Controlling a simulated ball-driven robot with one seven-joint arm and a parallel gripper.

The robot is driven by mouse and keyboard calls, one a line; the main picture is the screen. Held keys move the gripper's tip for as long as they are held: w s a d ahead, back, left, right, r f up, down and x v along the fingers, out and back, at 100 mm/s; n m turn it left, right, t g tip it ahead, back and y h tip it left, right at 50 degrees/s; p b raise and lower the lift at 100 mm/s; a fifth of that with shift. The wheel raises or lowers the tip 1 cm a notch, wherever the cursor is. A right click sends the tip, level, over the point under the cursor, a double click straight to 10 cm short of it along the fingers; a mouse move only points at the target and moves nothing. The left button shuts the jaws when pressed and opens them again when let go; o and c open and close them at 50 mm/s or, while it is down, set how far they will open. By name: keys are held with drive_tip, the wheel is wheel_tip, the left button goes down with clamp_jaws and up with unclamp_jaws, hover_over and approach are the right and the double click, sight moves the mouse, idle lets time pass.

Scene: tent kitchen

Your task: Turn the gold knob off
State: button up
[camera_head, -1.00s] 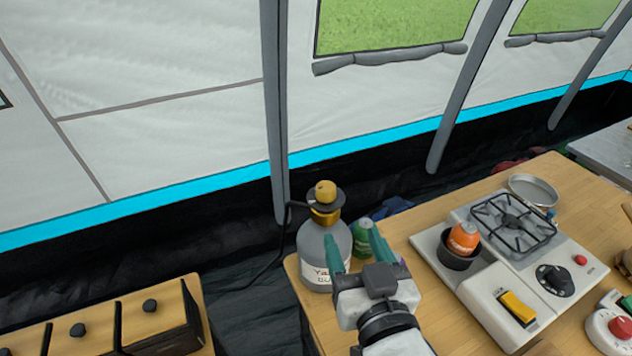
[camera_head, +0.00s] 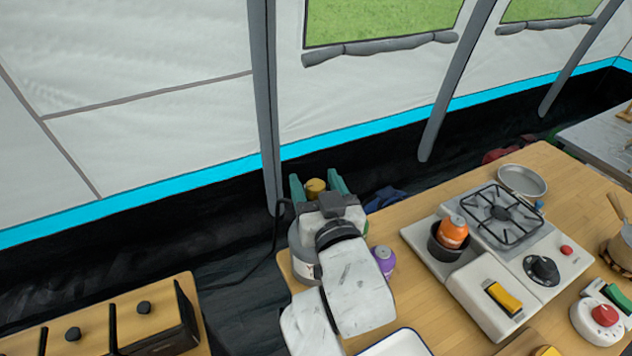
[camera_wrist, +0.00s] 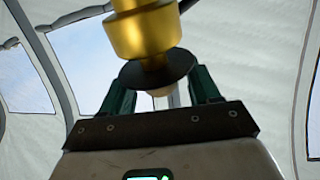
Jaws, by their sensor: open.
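My gripper (camera_head: 318,181) is open, with one green finger on each side of the knob in the head view. I cannot tell whether either finger touches it. My wrist hides much of the bottle. In the wrist view a gold valve part (camera_wrist: 145,32) is large and close, with a black disc (camera_wrist: 158,68) beyond it. The disc overlaps the space between the fingers (camera_wrist: 162,88), and a small pale tip shows there.
A purple can (camera_head: 384,262) stands close right of my arm. The stove (camera_head: 480,290) holds a black pot with an orange can (camera_head: 453,231). A white tray (camera_head: 398,345) lies at the front. A dark hose runs left of the bottle. The tent pole (camera_head: 265,100) stands behind.

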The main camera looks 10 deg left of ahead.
drive_tip(key=shift+c, duration=0.2)
drive_tip(key=c, duration=0.9)
